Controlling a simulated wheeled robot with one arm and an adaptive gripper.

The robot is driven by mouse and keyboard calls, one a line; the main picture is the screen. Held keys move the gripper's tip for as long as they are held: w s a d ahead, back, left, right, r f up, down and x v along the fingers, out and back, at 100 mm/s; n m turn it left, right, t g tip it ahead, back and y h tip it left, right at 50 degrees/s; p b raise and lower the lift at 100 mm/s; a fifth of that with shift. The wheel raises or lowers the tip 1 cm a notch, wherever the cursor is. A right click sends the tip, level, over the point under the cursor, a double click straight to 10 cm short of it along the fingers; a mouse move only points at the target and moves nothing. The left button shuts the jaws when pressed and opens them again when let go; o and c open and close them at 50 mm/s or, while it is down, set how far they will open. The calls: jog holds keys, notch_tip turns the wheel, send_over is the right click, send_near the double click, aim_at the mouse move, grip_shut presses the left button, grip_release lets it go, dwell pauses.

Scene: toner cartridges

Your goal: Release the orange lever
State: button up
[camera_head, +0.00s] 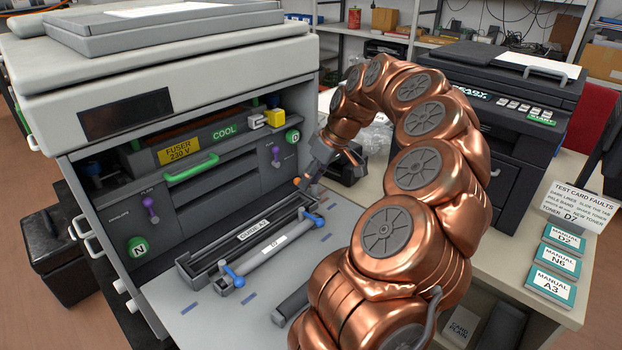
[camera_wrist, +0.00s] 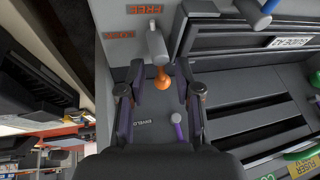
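The orange lever (camera_wrist: 162,79) shows in the wrist view between my two fingers. A grey cylindrical piece (camera_wrist: 156,42) adjoins its upper end, near an orange FREE label (camera_wrist: 144,9) and a second orange label too blurred to read. My gripper (camera_wrist: 160,72) is open, with one finger on each side of the lever; I cannot tell whether either finger touches it. In the head view my gripper (camera_head: 312,176) is at the right end of the printer's open bay, and a small orange tip (camera_head: 297,182) shows beside it. My arm hides part of that area.
The grey printer (camera_head: 190,30) stands open. A long dark tray marked GUIDE A3 (camera_head: 240,246) and a bar with blue ends (camera_head: 276,254) lie on its lowered grey panel. Purple levers (camera_head: 150,206) stand in the bay. A black printer (camera_head: 500,100) stands at right.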

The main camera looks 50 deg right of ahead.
jog(key=shift+r, duration=0.1)
jog(key=v, duration=1.1)
jog(key=shift+r, duration=0.4)
jog(key=shift+s+d, duration=0.1)
jog(key=shift+s, duration=0.05)
